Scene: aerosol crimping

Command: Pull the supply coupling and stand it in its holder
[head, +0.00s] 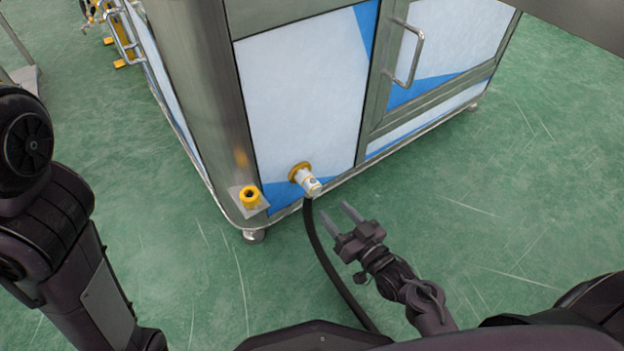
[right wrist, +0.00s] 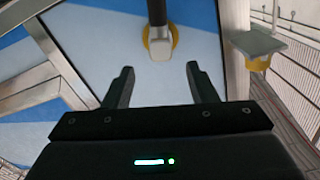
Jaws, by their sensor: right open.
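The supply coupling (head: 311,184) is a white-grey fitting seated at a yellow port ring (head: 298,171) low on the machine's front panel. A black hose (head: 325,252) hangs from it to the floor. The holder (head: 250,196) is a yellow ring on a small plate at the machine's lower left corner, and it looks empty. My right gripper (head: 337,219) is open and empty, to the right of and below the coupling, apart from it. In the right wrist view the coupling (right wrist: 159,50) lies ahead, between and beyond the open fingers (right wrist: 158,85). My left gripper is out of view.
The machine cabinet (head: 295,100) has white and blue panels and a door handle (head: 408,55) at the upper right. A low rail runs along its bottom edge. The green floor (head: 520,220) to the right is clear. The hose runs just left of my right gripper.

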